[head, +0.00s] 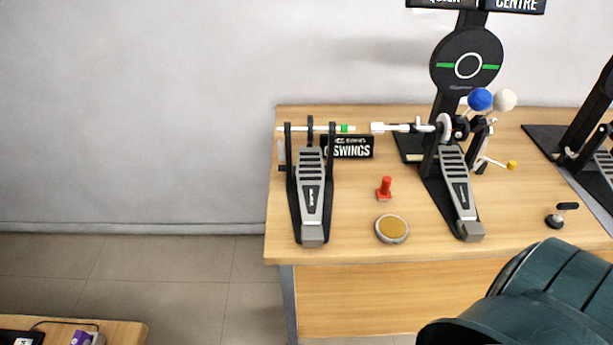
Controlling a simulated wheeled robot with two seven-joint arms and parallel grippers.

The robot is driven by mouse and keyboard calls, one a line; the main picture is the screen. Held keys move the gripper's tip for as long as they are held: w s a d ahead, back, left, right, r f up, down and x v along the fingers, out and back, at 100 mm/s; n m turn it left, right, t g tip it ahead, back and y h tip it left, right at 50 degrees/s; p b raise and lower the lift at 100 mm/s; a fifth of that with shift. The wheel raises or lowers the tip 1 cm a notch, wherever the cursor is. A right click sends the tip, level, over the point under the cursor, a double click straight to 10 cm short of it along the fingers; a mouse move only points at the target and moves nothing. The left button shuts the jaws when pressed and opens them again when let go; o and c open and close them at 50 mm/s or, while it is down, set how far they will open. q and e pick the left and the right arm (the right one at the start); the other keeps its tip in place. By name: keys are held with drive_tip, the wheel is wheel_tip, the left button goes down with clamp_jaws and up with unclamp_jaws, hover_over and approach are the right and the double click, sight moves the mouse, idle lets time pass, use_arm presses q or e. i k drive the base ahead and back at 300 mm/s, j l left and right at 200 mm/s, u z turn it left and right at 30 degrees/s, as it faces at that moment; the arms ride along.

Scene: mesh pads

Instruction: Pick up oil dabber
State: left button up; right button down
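A small upright red piece (384,188) with a wider foot stands on the wooden table (345,240), between two drum pedals. It may be the oil dabber, but I cannot tell for sure. A round tin (391,229) with a tan top lies just in front of it. A small black piece with a flat top (560,216) stands at the table's right. Neither of my grippers is in view, and nothing is seen touching these things.
A left pedal (312,200) and a right pedal (459,195) flank the red piece. Behind stand a black sign (348,147) and a post with a round disc (467,66). A dark green shape, perhaps my arm, covers the bottom right. A lower table (125,333) is at bottom left.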

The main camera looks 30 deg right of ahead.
sight(383, 193)
drive_tip(key=z, duration=1.7)
